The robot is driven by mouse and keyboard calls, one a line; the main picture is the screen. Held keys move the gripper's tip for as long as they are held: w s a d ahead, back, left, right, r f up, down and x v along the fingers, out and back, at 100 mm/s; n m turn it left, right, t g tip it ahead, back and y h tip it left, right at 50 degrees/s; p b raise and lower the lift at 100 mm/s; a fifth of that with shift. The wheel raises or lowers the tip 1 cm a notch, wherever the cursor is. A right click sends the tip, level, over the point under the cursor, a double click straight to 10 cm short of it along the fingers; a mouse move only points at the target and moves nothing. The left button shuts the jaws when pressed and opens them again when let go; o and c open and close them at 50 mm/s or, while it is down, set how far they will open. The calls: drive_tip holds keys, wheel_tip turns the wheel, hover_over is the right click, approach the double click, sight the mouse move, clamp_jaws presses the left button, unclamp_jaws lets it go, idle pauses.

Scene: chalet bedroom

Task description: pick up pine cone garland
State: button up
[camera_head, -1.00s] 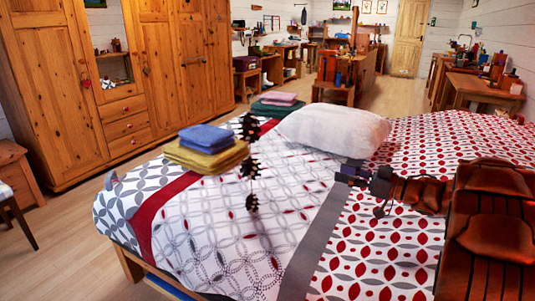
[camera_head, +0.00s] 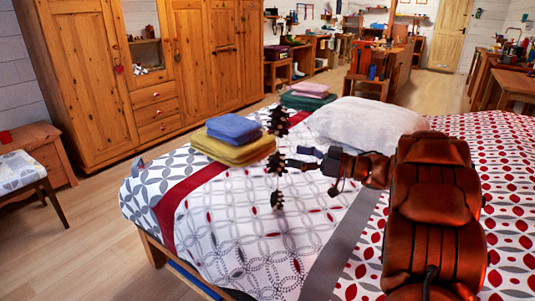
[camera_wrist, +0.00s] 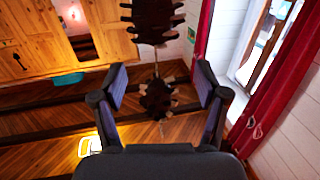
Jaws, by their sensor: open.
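The pine cone garland (camera_head: 276,163) is a vertical string of dark brown cones. It hangs upright in front of the bed in the head view, with cones at the top, middle and bottom. My gripper (camera_head: 299,160) is open, at the height of the middle cone and just to its right in that view. In the wrist view the garland (camera_wrist: 158,98) shows between the two spread fingers of my gripper (camera_wrist: 160,75), with a larger-looking cone above. I cannot tell whether a finger touches it. What holds the string up is not visible.
The bed (camera_head: 235,228) with patterned covers lies below and behind. Blue and yellow folded cloths (camera_head: 233,140), a white pillow (camera_head: 368,122) and pink and green cloths (camera_head: 309,94) are on or behind it. A wooden wardrobe (camera_head: 150,75) stands at left. The floor at left is partly free.

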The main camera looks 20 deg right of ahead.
sight(279, 150)
drive_tip(key=shift+o, duration=0.8)
drive_tip(key=shift+w+a, duration=0.25)
drive_tip(key=shift+w, duration=0.05)
drive_tip(key=shift+b+x, duration=1)
drive_tip(key=shift+x, duration=1.9)
drive_tip(key=shift+w+d+r, duration=0.1)
drive_tip(key=shift+d+r, duration=0.05)
drive_tip(key=c, duration=1.3)
